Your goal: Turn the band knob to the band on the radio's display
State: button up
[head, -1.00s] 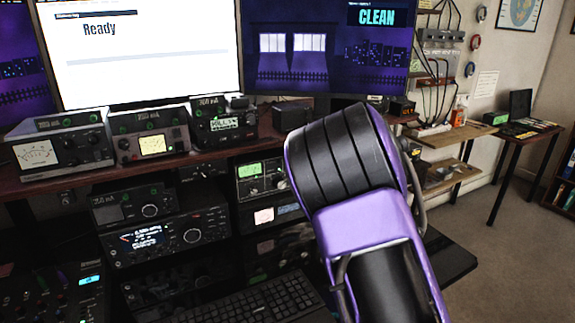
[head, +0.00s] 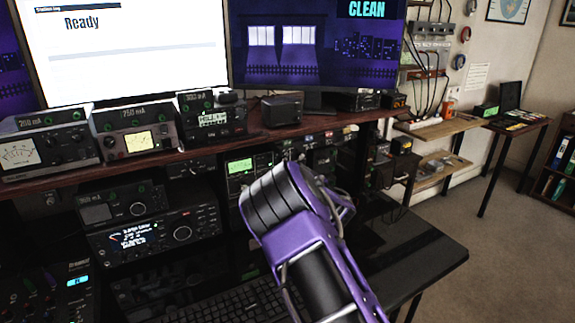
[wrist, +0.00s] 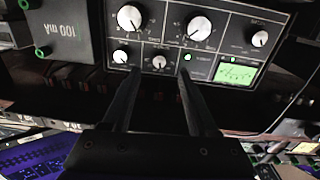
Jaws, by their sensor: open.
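In the wrist view, my gripper (wrist: 158,76) is open, with its two dark fingers apart and nothing between them. The fingertips point at the lower edge of a dark radio panel (wrist: 203,50) bearing several knobs, which appears upside down. A large white-faced knob (wrist: 130,18) and another large knob (wrist: 199,26) are beyond the fingertips. Smaller knobs lie near the tips. The radio's lit green display (wrist: 236,73) is right of the fingers; its text is unreadable. I cannot tell which knob is the band knob. In the head view, my arm hides the gripper and part of the green-display unit (head: 240,167).
A wooden shelf (head: 300,136) above carries several meters. A radio with a blue-white display (head: 134,238) stands left of my arm. A keyboard (head: 235,305) lies on the desk below. Black desk surface (head: 420,258) at right is clear.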

jog(key=shift+x, duration=2.65)
grip_shut()
